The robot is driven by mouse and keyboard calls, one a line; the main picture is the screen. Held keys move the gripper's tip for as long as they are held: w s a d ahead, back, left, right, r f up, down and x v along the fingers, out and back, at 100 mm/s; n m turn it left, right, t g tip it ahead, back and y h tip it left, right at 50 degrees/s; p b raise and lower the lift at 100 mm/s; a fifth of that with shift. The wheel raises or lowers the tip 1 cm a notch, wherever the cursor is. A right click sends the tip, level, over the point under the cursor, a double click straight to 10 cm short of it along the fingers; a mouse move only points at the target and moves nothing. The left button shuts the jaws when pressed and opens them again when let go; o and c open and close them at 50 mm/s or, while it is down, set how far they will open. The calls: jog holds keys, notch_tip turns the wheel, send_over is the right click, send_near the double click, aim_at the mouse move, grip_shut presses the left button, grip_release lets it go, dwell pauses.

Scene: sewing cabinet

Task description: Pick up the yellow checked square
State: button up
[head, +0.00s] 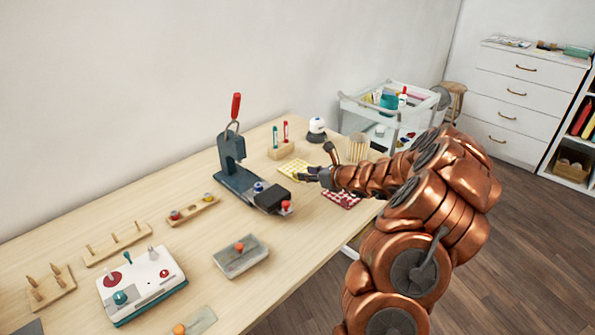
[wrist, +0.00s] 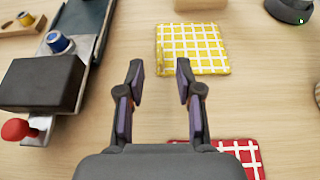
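The yellow checked square (wrist: 192,50) lies flat on the wooden table, with white lines across it. In the wrist view it is at the top centre, just beyond my fingertips. In the head view the yellow checked square (head: 292,170) is partly hidden by my gripper. My gripper (wrist: 158,85) is open and empty, its two dark fingers apart with bare table between them. In the head view my gripper (head: 312,175) is at the near right side of the square, and its height above the table is hard to tell.
A red checked square (wrist: 245,153) lies under my gripper's palm side. A press (head: 238,180) with a red-tipped lever stands left of the yellow square. A wooden block with pens (head: 281,150) stands just behind it. A white-and-black round object (head: 317,130) is further back.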

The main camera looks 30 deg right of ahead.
aim_at(303, 184)
jog(key=w, duration=0.1)
jog(key=w+f, duration=0.1)
jog(key=f, duration=0.1)
jog(key=shift+w+a+f, duration=0.2)
jog(key=shift+w+a, duration=0.05)
jog(key=shift+w, duration=0.15)
jog(key=shift+w+a+f, duration=0.15)
jog(key=shift+w+f, duration=0.05)
jog(key=shift+w, duration=0.45)
grip_shut()
